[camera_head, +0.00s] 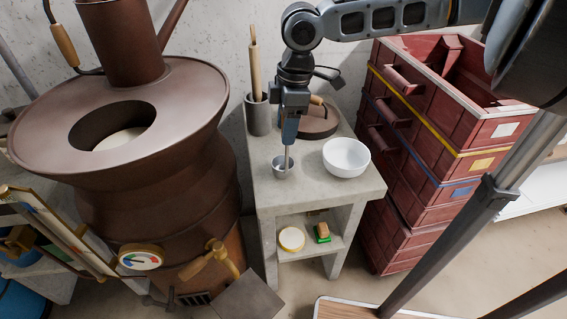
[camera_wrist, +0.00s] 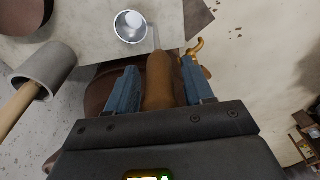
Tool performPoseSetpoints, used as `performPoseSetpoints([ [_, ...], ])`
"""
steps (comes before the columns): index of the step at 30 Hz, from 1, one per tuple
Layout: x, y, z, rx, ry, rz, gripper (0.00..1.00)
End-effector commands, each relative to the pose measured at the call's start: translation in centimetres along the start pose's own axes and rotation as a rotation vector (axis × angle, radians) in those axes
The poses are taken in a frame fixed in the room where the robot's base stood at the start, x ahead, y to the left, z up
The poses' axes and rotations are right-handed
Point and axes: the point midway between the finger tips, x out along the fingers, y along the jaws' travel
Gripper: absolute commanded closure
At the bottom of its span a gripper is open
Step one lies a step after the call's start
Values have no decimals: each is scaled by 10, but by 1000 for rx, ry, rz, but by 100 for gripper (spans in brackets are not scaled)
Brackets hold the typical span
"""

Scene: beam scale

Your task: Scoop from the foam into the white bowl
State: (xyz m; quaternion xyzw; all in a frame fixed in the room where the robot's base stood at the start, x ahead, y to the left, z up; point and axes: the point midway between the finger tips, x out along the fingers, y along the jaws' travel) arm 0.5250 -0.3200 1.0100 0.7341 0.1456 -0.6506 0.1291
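My gripper (camera_head: 290,132) points down over the stone table. It is shut on the brown handle of a ladle (camera_wrist: 160,82), with a blue finger on each side. The ladle's thin rod runs down to a small metal cup (camera_head: 282,170), which is low over the table top; I cannot tell if it touches. In the wrist view the cup (camera_wrist: 122,32) has something white inside. The white bowl (camera_head: 347,160) stands upright on the table, right of the cup. Pale foam (camera_head: 118,138) shows through the round opening of the big brown vessel at left.
The stone table (camera_head: 315,195) has a grey holder (camera_head: 257,117) with a wooden stick and a brown round lid (camera_head: 320,125) at the back. Red stacked crates (camera_head: 400,150) stand close on the right. The wide brown vessel (camera_head: 190,100) stands close on the left.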

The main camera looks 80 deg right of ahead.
Motion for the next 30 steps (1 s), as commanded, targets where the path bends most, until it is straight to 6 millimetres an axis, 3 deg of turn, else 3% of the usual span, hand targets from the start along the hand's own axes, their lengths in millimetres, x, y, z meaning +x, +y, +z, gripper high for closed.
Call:
performPoseSetpoints([
  [2, 0, 0, 0, 0, 0, 0, 56],
  [16, 0, 0, 0, 0, 0, 0, 100],
  [30, -2, 0, -2, -1, 1, 0, 100],
])
